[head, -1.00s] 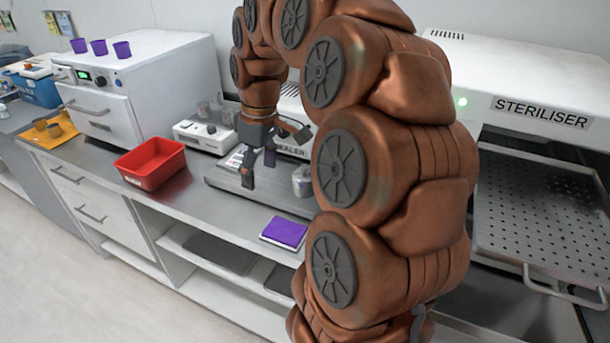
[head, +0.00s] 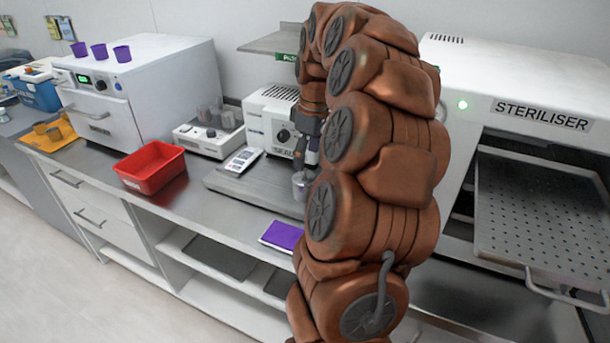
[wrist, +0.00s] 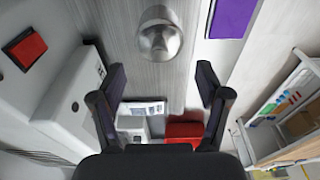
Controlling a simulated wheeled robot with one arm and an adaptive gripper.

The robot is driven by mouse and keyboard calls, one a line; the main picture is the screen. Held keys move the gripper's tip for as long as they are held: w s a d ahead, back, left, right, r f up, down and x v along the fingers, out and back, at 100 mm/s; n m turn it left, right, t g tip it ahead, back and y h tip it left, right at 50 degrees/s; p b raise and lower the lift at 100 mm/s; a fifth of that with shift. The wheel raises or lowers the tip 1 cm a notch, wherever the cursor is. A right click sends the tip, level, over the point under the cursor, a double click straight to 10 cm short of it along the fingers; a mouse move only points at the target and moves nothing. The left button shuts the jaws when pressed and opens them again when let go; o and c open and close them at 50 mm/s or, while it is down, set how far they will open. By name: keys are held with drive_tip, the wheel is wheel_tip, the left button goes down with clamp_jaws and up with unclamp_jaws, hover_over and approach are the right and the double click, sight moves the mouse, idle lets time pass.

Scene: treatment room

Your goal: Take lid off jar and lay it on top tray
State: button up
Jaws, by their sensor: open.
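A silvery metal jar (head: 300,185) stands on the grey steel board on the counter, partly hidden by my arm. In the wrist view its round lid with a raised knob (wrist: 160,40) shows near the top edge. My gripper (head: 306,155) is just above the jar in the head view, mostly hidden behind my arm. In the wrist view my gripper (wrist: 161,88) is open, its two fingers wide apart with nothing between them, and the lid lies beyond the tips. A perforated metal tray (head: 545,225) sits pulled out of the steriliser on the right.
A red bin (head: 150,167) and a purple pad (head: 282,236) are on the counter. A white sealer (head: 270,120) stands behind the board. A wall shelf (head: 275,42) with a green label is above. The steriliser (head: 520,80) is at the right.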

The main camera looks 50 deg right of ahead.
sight(305, 170)
drive_tip(key=shift+w+f+p, duration=0.15)
drive_tip(key=shift+f+p, duration=0.3)
drive_tip(key=shift+f, duration=0.8)
drive_tip(key=shift+w+f+p, duration=0.1)
drive_tip(key=shift+f+p, duration=0.3)
drive_tip(key=shift+f, duration=0.85)
drive_tip(key=shift+a, duration=0.1)
drive_tip(key=c, duration=1.4)
